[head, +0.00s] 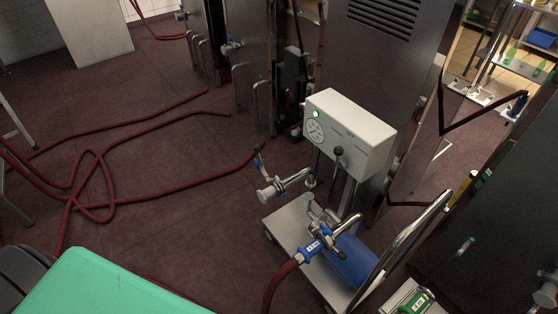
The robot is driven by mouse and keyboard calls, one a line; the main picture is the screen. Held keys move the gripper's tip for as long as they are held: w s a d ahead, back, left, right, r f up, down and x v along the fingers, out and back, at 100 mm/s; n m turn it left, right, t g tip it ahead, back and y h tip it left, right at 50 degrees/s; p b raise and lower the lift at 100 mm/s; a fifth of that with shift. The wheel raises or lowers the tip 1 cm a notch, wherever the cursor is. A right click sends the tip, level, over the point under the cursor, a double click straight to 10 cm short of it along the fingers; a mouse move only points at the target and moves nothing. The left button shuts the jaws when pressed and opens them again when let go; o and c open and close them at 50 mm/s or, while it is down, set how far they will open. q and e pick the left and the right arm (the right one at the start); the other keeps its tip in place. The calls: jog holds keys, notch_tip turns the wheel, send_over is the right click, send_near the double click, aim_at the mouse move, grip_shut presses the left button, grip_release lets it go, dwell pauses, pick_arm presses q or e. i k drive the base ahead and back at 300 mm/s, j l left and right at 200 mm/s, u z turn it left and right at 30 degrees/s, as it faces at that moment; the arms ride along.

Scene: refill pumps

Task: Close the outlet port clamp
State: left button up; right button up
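A wheeled pump cart (290,225) stands in the middle, with a white control box (350,132) on a post. The box has a gauge, a lit green lamp and a black-knobbed lever (338,152). A second fitting (325,240), lower and nearer, joins a red hose through a blue collar (312,250). I cannot tell which is the outlet port, nor the clamp's state. Neither of my grippers is in view.
Red hoses (95,170) loop over the floor at left. A teal surface (110,285) fills the lower left. Tall metal cabinets (375,60) stand behind; a dark cabinet (500,225) is at right.

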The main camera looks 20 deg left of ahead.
aim_at(256, 148)
jog(key=j+z, duration=0.45)
jog(key=j, duration=0.3)
jog(key=k+j+z, duration=0.1)
jog(key=j+z, duration=0.4)
jog(key=j, duration=0.2)
